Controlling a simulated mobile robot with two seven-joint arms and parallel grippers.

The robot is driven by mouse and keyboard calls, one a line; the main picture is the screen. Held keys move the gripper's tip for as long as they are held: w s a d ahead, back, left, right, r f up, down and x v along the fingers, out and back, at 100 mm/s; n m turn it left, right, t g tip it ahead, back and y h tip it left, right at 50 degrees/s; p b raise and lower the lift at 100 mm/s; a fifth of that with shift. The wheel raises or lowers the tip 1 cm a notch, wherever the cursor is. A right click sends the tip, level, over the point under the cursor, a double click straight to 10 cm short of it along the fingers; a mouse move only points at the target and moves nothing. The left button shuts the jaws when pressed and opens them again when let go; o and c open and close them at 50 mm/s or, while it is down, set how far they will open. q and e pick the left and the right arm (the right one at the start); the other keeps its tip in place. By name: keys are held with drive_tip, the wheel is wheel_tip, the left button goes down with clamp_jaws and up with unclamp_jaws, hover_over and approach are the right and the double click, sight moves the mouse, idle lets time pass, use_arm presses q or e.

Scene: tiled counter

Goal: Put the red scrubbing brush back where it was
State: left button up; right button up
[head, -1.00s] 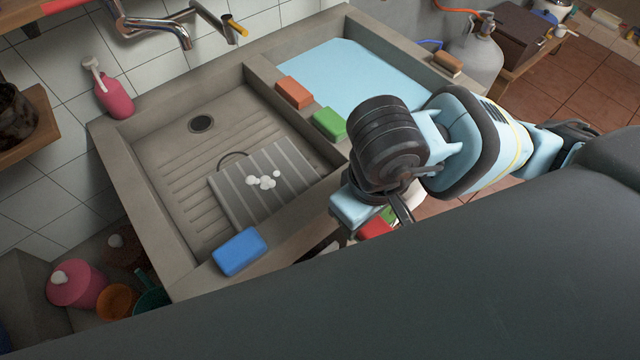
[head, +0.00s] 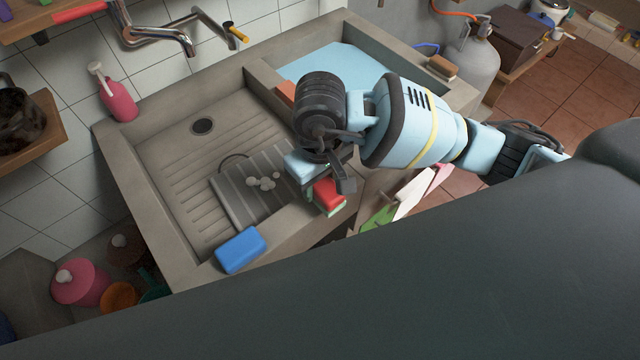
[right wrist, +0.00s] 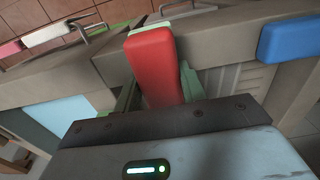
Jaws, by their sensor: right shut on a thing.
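The red scrubbing brush (head: 329,194), a red block with a green underside, is held in my right gripper (head: 322,186). In the right wrist view the brush (right wrist: 153,62) lies between the two green fingers, which are shut on it. In the head view it overlaps the front rim of the stone sink (head: 288,232), to the right of a blue block (head: 240,249); I cannot tell whether it touches the rim. An orange block (head: 285,92) on the sink's divider is partly hidden by my right arm. My left gripper is not in view.
A grey ribbed board (head: 229,196) with white foam lies in the left basin. The right basin holds light blue water (head: 330,62). A brown brush (head: 442,67) sits on the right rim. Coloured boards (head: 412,192) stand beside the sink. The rim between brush and blue block is clear.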

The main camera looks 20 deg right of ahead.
drive_tip(key=shift+f, duration=0.85)
drive_tip(key=shift+f, duration=0.1)
drive_tip(key=shift+f, duration=0.15)
drive_tip(key=o, duration=1)
wheel_tip(320, 180, up, 12)
drive_tip(key=shift+r, duration=0.25)
